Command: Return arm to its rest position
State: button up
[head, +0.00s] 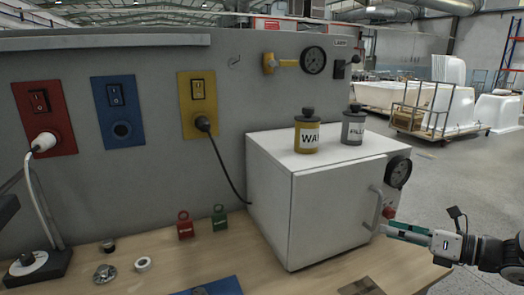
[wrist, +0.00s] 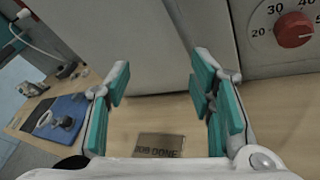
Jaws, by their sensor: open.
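My gripper (head: 386,230) reaches in from the right in the head view, its teal-padded fingers close to the front of the white cabinet (head: 325,215), near its door handle (head: 374,208). In the wrist view my gripper (wrist: 160,78) has its two fingers wide apart with nothing between them. It is open and empty. The head view does not show clearly whether a finger touches the cabinet. The cabinet door looks closed. In the wrist view a red dial knob (wrist: 293,30) shows at the upper right.
A yellow canister (head: 307,135) and a grey canister (head: 353,127) stand on the cabinet. A "JOB DONE" plate (wrist: 160,145) lies on the bench below my gripper. A blue mat (wrist: 55,120), padlocks (head: 185,225) and a lamp (head: 38,262) are further left. Open floor lies at right.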

jog(key=s+a+r+n+g+h, duration=0.1)
jog(key=s+a+r+n+g, duration=0.2)
jog(key=s+a+n+g, duration=0.4)
jog(key=s+a+r+n+g+h, duration=0.25)
jog(key=s+a+n, duration=0.35)
jog(key=a+n, duration=0.45)
jog(key=s+d+r+n+t+h, duration=0.1)
jog(key=s+r+n+h, duration=0.1)
jog(key=s+n, duration=0.4)
jog(key=s+d+r+n+t+h, duration=0.1)
jog(key=s+r+n+h, duration=0.2)
jog(key=s+n+h, duration=0.2)
jog(key=s+n, duration=0.2)
jog(key=n, duration=0.2)
jog(key=shift+n, duration=0.35)
jog(key=shift+a, duration=0.15)
